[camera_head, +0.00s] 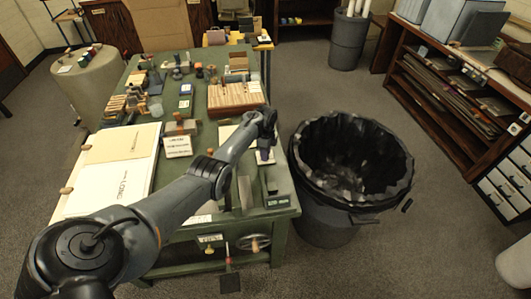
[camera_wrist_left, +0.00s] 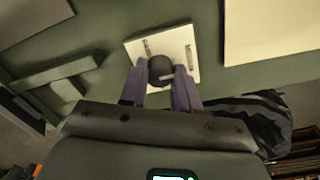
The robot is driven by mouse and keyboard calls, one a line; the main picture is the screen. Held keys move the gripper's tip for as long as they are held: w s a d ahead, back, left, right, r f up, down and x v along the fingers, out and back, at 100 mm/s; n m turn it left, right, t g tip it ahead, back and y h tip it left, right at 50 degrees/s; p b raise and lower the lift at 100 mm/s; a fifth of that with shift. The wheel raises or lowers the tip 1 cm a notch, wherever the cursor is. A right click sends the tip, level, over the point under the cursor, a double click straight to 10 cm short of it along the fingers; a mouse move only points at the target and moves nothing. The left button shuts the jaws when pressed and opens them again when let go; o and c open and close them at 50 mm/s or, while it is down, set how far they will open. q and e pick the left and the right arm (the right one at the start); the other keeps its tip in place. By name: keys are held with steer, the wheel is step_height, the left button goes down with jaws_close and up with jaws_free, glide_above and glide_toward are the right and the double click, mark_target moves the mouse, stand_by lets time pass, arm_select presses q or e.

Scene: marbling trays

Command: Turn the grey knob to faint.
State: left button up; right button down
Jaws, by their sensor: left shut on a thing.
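The grey knob (camera_wrist_left: 160,66) is a dark round knob with a pale pointer, on a small white plate (camera_wrist_left: 188,38) with dark marks on it. It shows in the left wrist view. The marks are too blurred to read, so I cannot tell which setting the pointer is at. My left gripper (camera_wrist_left: 161,75) has its two purple fingers on either side of the knob, shut on it. In the head view my left gripper (camera_head: 263,153) points down at the right side of the green table, and the knob is hidden there. My right gripper is not in view.
The green table (camera_head: 202,92) carries boards, a row of wooden blocks (camera_head: 235,96), and many small tools and jars. A large black-lined bin (camera_head: 325,218) stands close at the table's right edge. A dark wooden shelf (camera_head: 440,97) is further right, with open floor between.

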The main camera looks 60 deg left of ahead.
arm_select(q)
steer(key=shift+c, duration=0.5)
steer(key=shift+n, duration=0.3)
steer(key=shift+r+n+p, duration=0.1)
steer(key=shift+n+p, duration=0.45)
steer(key=shift+n, duration=0.05)
steer(key=n+p, duration=0.1)
steer(key=n, duration=0.2)
steer(key=n+p, duration=0.1)
steer(key=n, duration=0.3)
steer(key=shift+n, duration=0.4)
steer(key=shift+n+p, duration=0.3)
steer(key=shift+n, duration=0.8)
